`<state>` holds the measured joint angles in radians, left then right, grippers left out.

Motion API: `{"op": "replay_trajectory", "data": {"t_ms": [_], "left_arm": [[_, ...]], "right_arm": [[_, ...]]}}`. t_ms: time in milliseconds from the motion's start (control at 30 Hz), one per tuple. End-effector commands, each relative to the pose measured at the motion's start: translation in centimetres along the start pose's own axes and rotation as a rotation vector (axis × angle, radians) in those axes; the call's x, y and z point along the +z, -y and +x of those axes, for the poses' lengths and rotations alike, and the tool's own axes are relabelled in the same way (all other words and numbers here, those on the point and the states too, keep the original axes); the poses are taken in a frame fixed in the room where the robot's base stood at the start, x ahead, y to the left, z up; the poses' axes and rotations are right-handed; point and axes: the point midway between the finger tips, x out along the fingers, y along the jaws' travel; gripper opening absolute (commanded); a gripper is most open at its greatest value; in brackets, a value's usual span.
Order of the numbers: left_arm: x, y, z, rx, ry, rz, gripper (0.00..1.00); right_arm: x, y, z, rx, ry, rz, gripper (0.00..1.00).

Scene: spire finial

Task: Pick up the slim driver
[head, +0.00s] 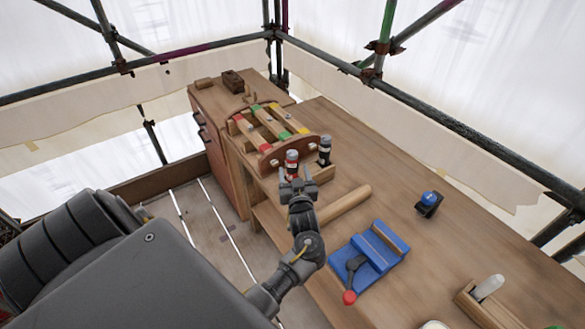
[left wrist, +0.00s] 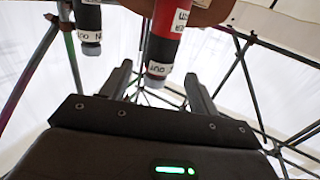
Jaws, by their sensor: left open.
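Two upright cylindrical tools stand at the front end of the wooden rack. One is a red and black tool (head: 292,158) with a pale end; the other is a dark tool (head: 324,148) just to its right. I cannot tell which is the slim driver. My left gripper (head: 295,180) is open, close in front of the red tool. In the left wrist view the red tool (left wrist: 164,45), with white labels, hangs into view above the gap between the open fingers (left wrist: 158,88). The dark tool (left wrist: 88,25) shows left of it.
The wooden rack (head: 268,147) holds red, yellow and green pieces. A wooden rod (head: 346,207) lies beside my left arm. A blue fixture (head: 382,243) with a red-knobbed lever and a blue-topped black item (head: 429,203) are to the right. The bench's back right is clear.

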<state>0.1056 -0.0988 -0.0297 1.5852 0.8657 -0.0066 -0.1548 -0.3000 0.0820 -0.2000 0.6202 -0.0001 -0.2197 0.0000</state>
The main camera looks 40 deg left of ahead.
Motion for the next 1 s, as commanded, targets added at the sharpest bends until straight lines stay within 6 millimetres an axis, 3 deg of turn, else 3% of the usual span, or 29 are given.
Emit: {"op": "replay_trajectory", "data": {"t_ms": [267, 600, 867, 1000], "left_arm": [[0.1, 0.0, 1.1, 0.001, -0.001, 0.000, 0.61], [0.1, -0.2, 5.5, 0.002, -0.001, 0.000, 0.61], [-0.1, -0.2, 5.8, 0.002, 0.001, 0.000, 0.61], [-0.1, -0.2, 5.8, 0.002, 0.001, 0.000, 0.45]], "right_arm": [[0.0, 0.0, 0.6, 0.000, -0.001, 0.000, 0.36], [0.2, 0.2, 3.1, -0.002, 0.000, 0.001, 0.36], [0.1, 0.5, 3.0, -0.005, -0.001, 0.002, 0.36], [0.2, 0.5, 3.0, -0.005, -0.001, 0.002, 0.36]]}}
